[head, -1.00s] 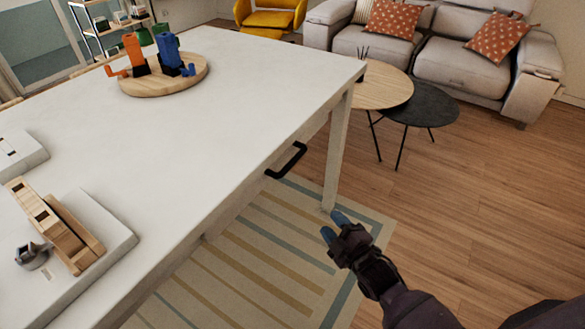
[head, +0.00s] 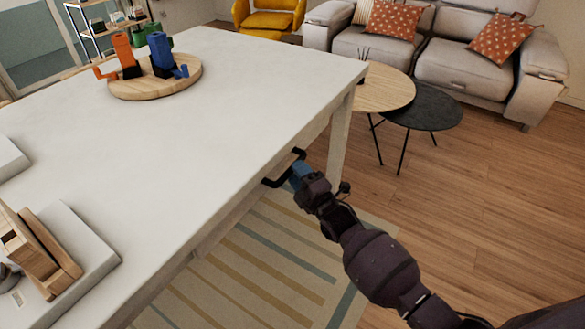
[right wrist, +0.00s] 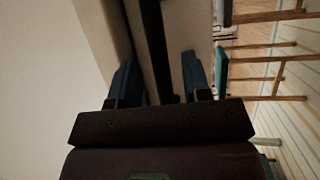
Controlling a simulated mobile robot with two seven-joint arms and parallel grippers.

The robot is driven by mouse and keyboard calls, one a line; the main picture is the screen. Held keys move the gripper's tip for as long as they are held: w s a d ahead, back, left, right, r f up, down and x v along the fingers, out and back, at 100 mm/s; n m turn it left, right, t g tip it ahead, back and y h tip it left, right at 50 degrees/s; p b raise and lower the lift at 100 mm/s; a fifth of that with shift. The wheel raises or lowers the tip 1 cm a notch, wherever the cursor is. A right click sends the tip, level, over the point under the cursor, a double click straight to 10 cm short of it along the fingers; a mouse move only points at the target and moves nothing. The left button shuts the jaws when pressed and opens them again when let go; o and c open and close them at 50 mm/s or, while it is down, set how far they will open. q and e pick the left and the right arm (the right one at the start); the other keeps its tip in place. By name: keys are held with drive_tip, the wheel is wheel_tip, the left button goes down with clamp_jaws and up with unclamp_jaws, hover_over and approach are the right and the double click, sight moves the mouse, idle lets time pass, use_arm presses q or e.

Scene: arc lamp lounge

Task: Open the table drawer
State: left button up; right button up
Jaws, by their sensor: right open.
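The white table (head: 220,110) fills the left and middle of the head view. The drawer's black handle (head: 273,183) sticks out under the table's right edge; the drawer front is mostly hidden below the top. My right gripper (head: 297,172) is at this handle, its blue fingers partly covering it. In the right wrist view the two blue fingers (right wrist: 160,75) are apart, and the dark handle bar (right wrist: 153,40) runs between them. I cannot tell whether either finger touches it. My left gripper is not in view.
A round wooden board (head: 155,88) with an orange and a blue figure stands on the table. A table leg (head: 340,140) is just beyond my right gripper. Two round side tables (head: 385,92) and a sofa (head: 465,65) stand behind. A striped rug (head: 260,255) lies below.

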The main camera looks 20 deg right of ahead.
drive_tip(key=shift+x, duration=1.25)
clamp_jaws()
